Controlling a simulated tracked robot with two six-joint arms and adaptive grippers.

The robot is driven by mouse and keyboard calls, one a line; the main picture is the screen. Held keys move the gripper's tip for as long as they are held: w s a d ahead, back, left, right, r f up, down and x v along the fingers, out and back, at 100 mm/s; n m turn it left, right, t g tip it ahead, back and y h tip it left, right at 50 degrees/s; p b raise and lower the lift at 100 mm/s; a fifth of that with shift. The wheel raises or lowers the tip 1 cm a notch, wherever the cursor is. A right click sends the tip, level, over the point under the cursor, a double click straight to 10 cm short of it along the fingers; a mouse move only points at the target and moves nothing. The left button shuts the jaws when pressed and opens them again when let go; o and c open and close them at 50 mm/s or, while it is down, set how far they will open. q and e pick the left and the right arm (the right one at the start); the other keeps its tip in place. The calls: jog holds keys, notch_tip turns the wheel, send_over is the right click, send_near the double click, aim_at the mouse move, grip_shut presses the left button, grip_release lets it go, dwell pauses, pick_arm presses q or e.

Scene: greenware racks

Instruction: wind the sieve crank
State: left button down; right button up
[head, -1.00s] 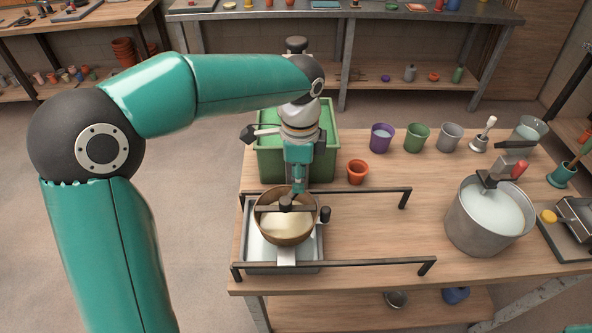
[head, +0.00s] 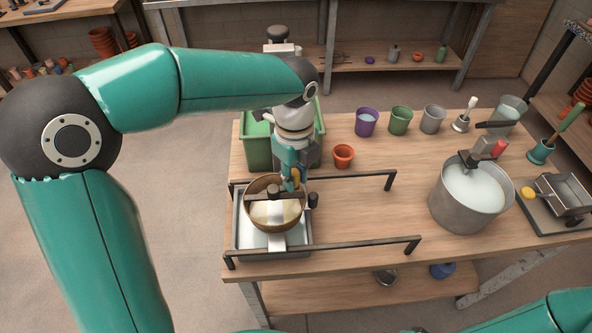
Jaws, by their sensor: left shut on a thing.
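The sieve (head: 250,215) is a round brown-rimmed drum with pale material inside, at the front left of the table. A dark bar with a hub (head: 277,194) crosses its top, and a black knob (head: 313,201) stands at its right side. My left gripper (head: 292,185) points down over the sieve's back right part, beside the hub. It is shut on what seems to be the crank handle, which its fingers mostly hide. My right gripper is out of view.
The sieve stands on a metal tray (head: 240,243) between two dark rails (head: 345,247). A green tub (head: 258,153) and a terracotta pot (head: 343,155) stand behind. A steel bucket (head: 447,207) of pale liquid is at the right.

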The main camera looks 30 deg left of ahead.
pick_arm(q)
jog(key=shift+s+d+m, duration=0.1)
jog(key=shift+s+m, duration=0.05)
jog(key=shift+m, duration=0.25)
dwell(0.5)
jog(key=c, duration=1)
grip_release()
jog(key=shift+o, duration=0.2)
notch_tip(320, 180, up, 12)
jog(key=shift+f, duration=0.15)
